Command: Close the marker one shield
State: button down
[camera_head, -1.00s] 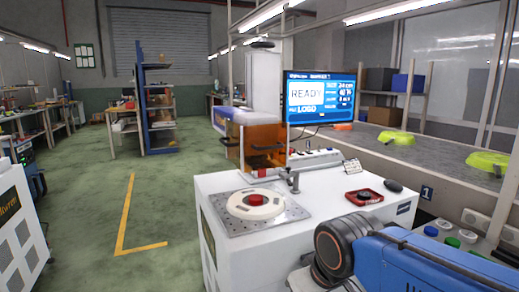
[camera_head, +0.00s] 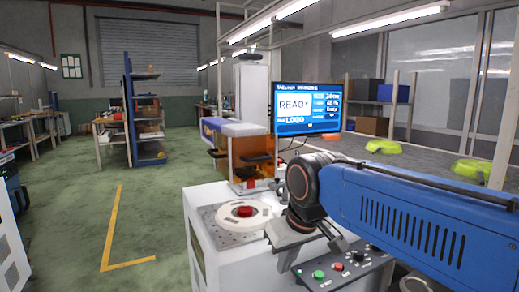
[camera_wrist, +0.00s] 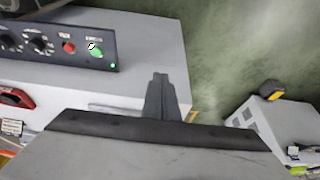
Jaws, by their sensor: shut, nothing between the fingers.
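The marker (camera_head: 222,128) stands at the back of a white cabinet, with an orange see-through shield (camera_head: 252,150) and dark handles. In front of it a pale round disc with a red piece (camera_head: 245,211) lies uncovered on a perforated plate (camera_head: 215,232). The screen beside it reads READY. In the wrist view my gripper (camera_wrist: 160,82) is shut and empty, above the cabinet edge, right of the control panel (camera_wrist: 55,43). In the head view my arm reaches in from the right; my fingertips are not clearly visible there, and my gripper is apart from the shield.
The control panel, with green and red buttons, also shows in the head view (camera_head: 358,272). A red tray (camera_wrist: 14,98) shows at the wrist view's left. Green pieces (camera_head: 387,147) lie on the grey surface behind. The floor left of the cabinet is clear.

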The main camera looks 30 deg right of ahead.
jog(key=w+d+r+g, duration=0.1)
jog(key=w+d+r, duration=0.1)
jog(key=w+r, duration=0.75)
jog(key=w+d+r, duration=0.2)
jog(key=w+r, duration=0.3)
jog(key=r, duration=0.9)
jog(key=w+d+r+g, duration=0.1)
jog(key=w+d+r, duration=0.1)
jog(key=w+r, duration=0.75)
notch_tip(320, 180, down, 12)
jog(key=shift+a+r, duration=0.15)
jog(key=shift+r, duration=0.05)
notch_tip(320, 180, down, 14)
jog(key=shift+s, duration=0.15)
notch_tip(320, 180, up, 14)
jog(key=s, duration=0.2)
jog(key=shift+s+r, duration=0.2)
jog(key=shift+r, duration=0.05)
